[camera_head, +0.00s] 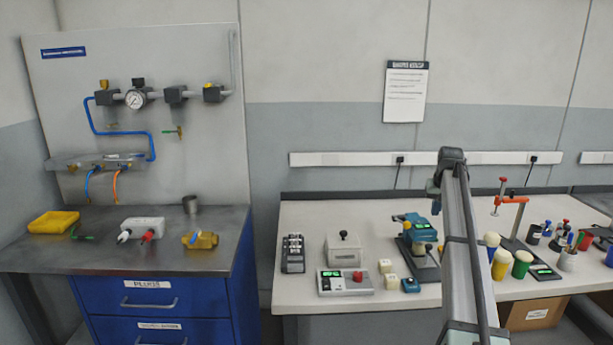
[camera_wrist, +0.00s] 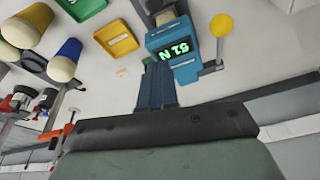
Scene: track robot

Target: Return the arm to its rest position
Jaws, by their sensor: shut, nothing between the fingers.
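My arm (camera_head: 468,250) rises from the bottom right of the head view, in front of the workbench, and bends at its top. Its far end hangs just left of that bend, above the bench, partly hidden by the arm. In the wrist view my gripper (camera_wrist: 157,68) shows as narrow blue-grey fingers standing out from a dark palm bar. The fingers are together, with nothing held. They overlap the view of a teal instrument (camera_wrist: 180,45) with a green display; whether they touch it I cannot tell.
A teal press (camera_head: 415,235) stands beside my arm on the white bench (camera_head: 310,220). Yellow and green cups (camera_head: 501,265) stand right of the arm. A grey box (camera_head: 343,250) and a control box (camera_head: 345,282) stand left. A blue cabinet (camera_head: 155,300) is farther left.

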